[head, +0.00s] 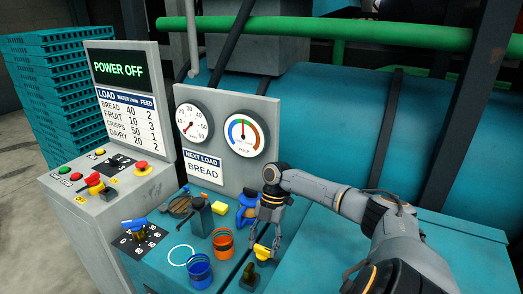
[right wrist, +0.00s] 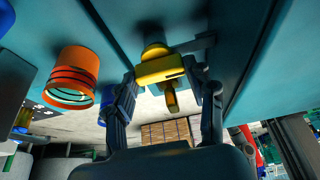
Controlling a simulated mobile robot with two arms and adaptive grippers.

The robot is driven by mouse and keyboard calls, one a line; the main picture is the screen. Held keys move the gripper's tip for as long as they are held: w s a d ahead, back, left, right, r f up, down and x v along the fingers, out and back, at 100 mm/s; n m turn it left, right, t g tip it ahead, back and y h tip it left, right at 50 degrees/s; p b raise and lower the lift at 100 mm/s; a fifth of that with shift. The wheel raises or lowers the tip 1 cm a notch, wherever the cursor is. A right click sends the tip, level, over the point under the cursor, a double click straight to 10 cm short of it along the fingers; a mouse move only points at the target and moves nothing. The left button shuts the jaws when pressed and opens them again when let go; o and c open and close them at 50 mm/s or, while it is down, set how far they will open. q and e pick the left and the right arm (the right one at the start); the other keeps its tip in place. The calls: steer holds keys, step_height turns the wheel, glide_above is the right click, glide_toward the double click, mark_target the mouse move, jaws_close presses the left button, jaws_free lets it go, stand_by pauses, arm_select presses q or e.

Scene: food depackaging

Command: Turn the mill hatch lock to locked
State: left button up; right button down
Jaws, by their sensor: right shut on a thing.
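The yellow lock handle (head: 262,252) sits on the teal mill top, near a dark upright piece (head: 249,278). In the right wrist view the yellow handle (right wrist: 162,69) is a block with a slot and a short pin, on a dark round mount against the teal surface. My right gripper (head: 264,242) reaches down onto it and is shut on it, one finger on each side. The exact contact is hard to see in the right wrist view (right wrist: 170,88). Lock markings are not readable. My left gripper is not in view.
Orange (head: 223,243) and blue (head: 200,271) cups stand left of the lock. A blue-handled dial (head: 135,226), a blue jug-like item (head: 246,207) and a gauge panel (head: 230,133) are nearby.

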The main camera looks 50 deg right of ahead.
steer(key=shift+a, duration=0.1)
steer(key=shift+c, duration=2.4)
jaws_free()
steer(key=v, duration=1.2)
